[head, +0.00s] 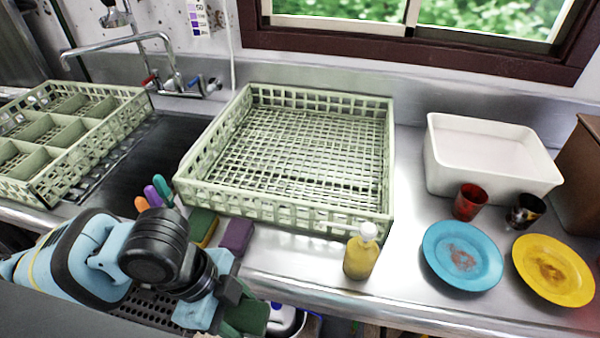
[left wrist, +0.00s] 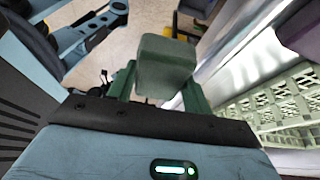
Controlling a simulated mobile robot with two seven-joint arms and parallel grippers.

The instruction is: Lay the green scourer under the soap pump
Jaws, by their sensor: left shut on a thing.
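My left gripper (head: 232,300) is at the front edge of the counter, shut on the green scourer (head: 248,316), a dark green block. In the left wrist view the scourer (left wrist: 166,66) shows as a grey-green block between the two fingers (left wrist: 155,85). The soap pump (head: 360,256), a yellow bottle with a white top, stands upright on the steel counter near its front edge, to the right of my left gripper and apart from it. My right gripper is not in view.
A pale green dish rack (head: 385,222) stands behind the gripper. A green-and-orange sponge (head: 203,227) and a purple sponge (head: 237,236) lie before it. A blue plate (head: 462,256), yellow plate (head: 555,268), red cup (head: 469,202), dark cup (head: 525,211) and white tub (head: 490,160) stand right.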

